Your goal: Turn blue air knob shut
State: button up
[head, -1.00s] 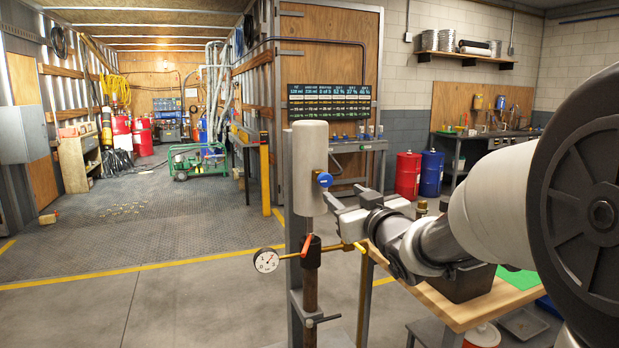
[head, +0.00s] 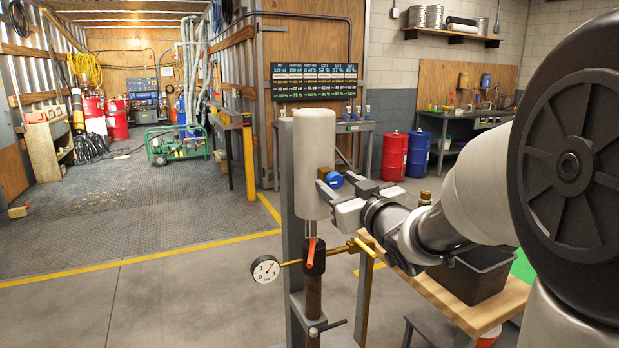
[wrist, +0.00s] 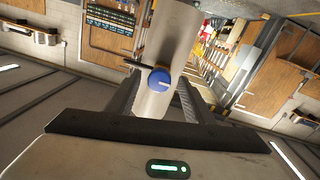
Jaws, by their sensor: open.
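The blue air knob (head: 333,180) sticks out from the right side of a pale grey upright cylinder (head: 303,155) in the head view. My gripper (head: 338,189) is open at the knob's height, with its fingers reaching up to it. In the wrist view the knob (wrist: 157,80) shows round and blue, with a pale line on its face, in front of the cylinder (wrist: 172,35). The open fingers of my gripper (wrist: 158,98) lie to its left and right. I cannot tell whether either finger touches the knob.
Below the cylinder are a red-orange lever (head: 310,253), a brass pipe (head: 340,250) and a round gauge (head: 266,269). A grey post (head: 287,200) stands behind. A wooden bench (head: 425,293) with a black bin (head: 475,275) is at right. The floor at left is open.

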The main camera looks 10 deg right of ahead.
jog(key=shift+w, duration=0.2)
jog(key=c, duration=1)
jog(key=shift+c, duration=0.2)
